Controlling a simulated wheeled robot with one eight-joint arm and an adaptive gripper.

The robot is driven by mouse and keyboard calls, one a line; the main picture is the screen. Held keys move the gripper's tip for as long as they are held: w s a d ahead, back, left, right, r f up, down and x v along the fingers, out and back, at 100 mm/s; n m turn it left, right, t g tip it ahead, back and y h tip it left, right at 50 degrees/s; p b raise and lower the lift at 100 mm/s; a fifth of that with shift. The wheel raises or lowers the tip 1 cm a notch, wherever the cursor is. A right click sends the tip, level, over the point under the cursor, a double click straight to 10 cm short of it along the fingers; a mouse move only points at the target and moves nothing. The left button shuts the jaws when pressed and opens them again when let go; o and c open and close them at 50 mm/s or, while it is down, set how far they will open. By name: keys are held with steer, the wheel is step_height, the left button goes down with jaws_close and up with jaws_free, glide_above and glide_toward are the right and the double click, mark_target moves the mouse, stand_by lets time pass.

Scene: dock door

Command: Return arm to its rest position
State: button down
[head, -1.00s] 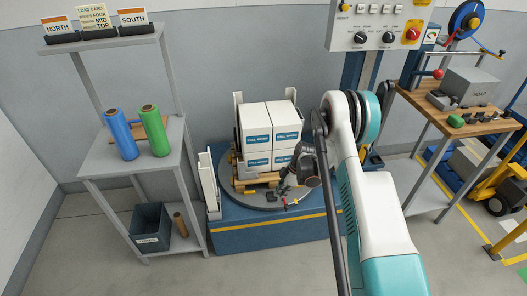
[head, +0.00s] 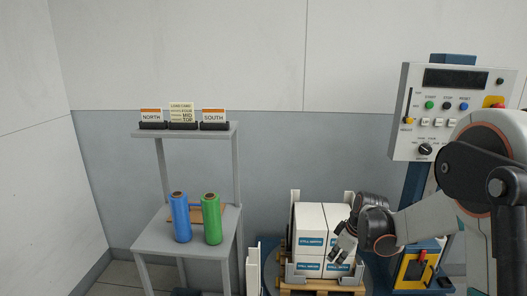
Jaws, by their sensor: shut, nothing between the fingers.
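My gripper (head: 343,246) is in the head view at the lower right, dark and pointing down and left. It is shut and holds nothing. It shows in front of the stacked white cartons (head: 310,216), and I cannot tell whether it touches them. My arm reaches in from the right edge, with its dark joint and white links in front of part of the control panel.
The cartons stand on a wooden pallet (head: 297,287). A grey shelf (head: 158,242) on the left holds a blue roll (head: 181,218) and a green roll (head: 211,219), with NORTH and SOUTH cards above. A control panel (head: 408,143) stands at right. The wall closes off the back.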

steer(key=s+a+r+m+t+h, duration=0.15)
steer(key=s+r+m, duration=0.35)
steer(key=s+r, duration=1)
steer(key=s+a+m+t, duration=0.1)
steer(key=s+m, duration=0.1)
steer(key=s, duration=0.5)
steer(key=s+r+m+t, duration=0.1)
steer(key=s+m, duration=0.1)
steer(key=s, duration=0.6)
steer(key=shift+s+a+r+m+t+h, duration=0.25)
steer(key=shift+a+m+t+h, duration=0.05)
steer(key=shift+a+t+h, duration=0.05)
